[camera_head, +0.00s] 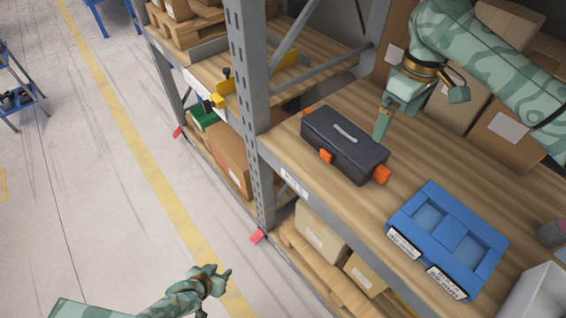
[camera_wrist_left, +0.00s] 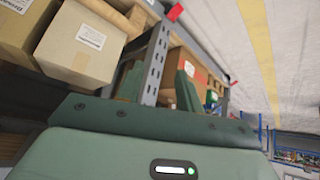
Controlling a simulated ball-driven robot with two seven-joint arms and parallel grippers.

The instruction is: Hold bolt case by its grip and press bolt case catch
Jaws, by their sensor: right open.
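The bolt case (camera_head: 330,148) is a dark grey box on the wooden shelf, with a pale grip (camera_head: 345,131) on its lid. An orange catch (camera_head: 326,157) shows on its front face, with more orange parts at its ends. My right gripper (camera_head: 383,124) is open, pointing down just behind the case, near its right part. Whether it touches the case I cannot tell. My left gripper (camera_head: 224,273) is low over the floor, in front of the shelving and well away from the case. Its finger gap is not clear. The left wrist view does not show the case.
A blue crate (camera_head: 456,228) with two recesses stands to the right of the case on the shelf. A grey rack post (camera_head: 250,100) rises left of the case. Cardboard boxes (camera_head: 500,125) stand behind. Bare shelf lies between case and crate.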

